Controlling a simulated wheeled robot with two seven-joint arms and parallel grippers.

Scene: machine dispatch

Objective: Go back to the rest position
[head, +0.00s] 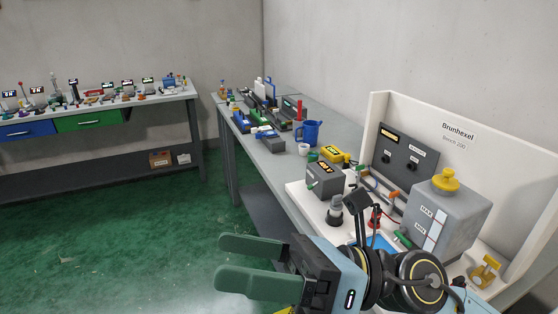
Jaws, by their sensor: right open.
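My right gripper (236,262) shows in the lower middle of the head view. Its two green fingers point left and stand apart, with nothing between them. It hangs over the green floor, to the left of the white machine bench. My right arm comes in from the lower right and covers part of that bench. My left gripper does not show.
The machine bench with its white back panel (460,105) stands at right, bearing a grey tank (450,214) with a yellow cap and a dark grey box (325,180). A grey table (285,156) with a blue jug (311,132) runs behind. The floor (130,230) at left is clear.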

